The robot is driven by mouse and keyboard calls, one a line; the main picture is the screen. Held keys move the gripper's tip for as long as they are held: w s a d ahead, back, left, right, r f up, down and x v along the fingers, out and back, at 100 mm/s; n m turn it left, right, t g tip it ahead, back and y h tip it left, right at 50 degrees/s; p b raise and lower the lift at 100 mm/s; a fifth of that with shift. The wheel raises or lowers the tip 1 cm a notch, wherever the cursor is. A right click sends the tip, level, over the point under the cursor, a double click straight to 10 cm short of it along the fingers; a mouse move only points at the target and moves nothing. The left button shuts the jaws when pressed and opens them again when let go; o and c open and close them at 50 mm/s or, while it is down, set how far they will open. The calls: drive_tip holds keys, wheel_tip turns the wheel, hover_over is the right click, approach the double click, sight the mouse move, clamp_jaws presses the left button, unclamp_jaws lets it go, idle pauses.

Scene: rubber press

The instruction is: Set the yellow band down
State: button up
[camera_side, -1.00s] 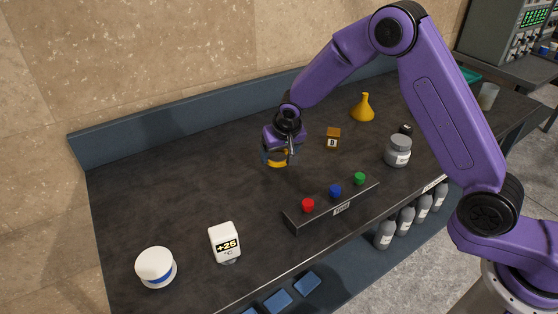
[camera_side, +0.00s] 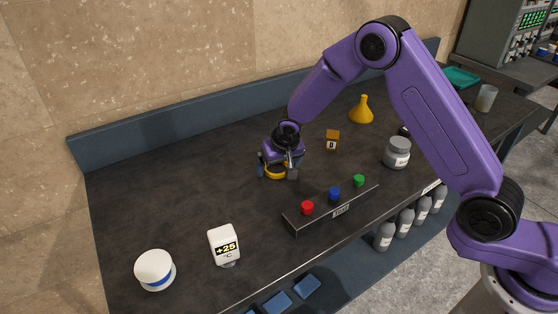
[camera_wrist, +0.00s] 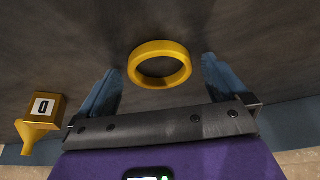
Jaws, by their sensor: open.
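The yellow band (camera_wrist: 160,64) is a plain ring. In the wrist view it lies flat on the dark bench top, between and just beyond my two blue fingertips, with a gap on each side. In the side view the band (camera_side: 275,173) shows under my gripper (camera_side: 277,174), partly hidden by the fingers. My gripper is open, with its fingers spread on either side of the band, low over the bench. Whether the band rests fully on the surface is hard to tell from the side view.
A button box (camera_side: 333,209) with red, blue and green buttons stands in front of my gripper. An orange block (camera_side: 332,138), a yellow funnel (camera_side: 361,110) and a grey jar (camera_side: 397,153) stand to the right. A temperature display (camera_side: 224,244) and white jar (camera_side: 155,269) stand at front left.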

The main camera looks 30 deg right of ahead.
drive_tip(key=v, duration=1.2)
drive_tip(key=shift+r, duration=0.2)
drive_tip(key=shift+a, duration=0.1)
drive_tip(key=s+d+r+n+g, duration=0.1)
drive_tip(key=s+d+n, duration=0.3)
drive_tip(key=s, duration=0.8)
drive_tip(key=s+d+r+n+g, duration=0.2)
drive_tip(key=s+d+n, duration=0.2)
drive_tip(key=s, duration=0.8)
drive_tip(key=s+d+r+n+g+y, duration=0.1)
drive_tip(key=s+d+n, duration=0.3)
drive_tip(key=s, duration=0.8)
drive_tip(key=n, duration=0.2)
drive_tip(key=shift+r+n, duration=0.2)
drive_tip(key=shift+n, duration=0.2)
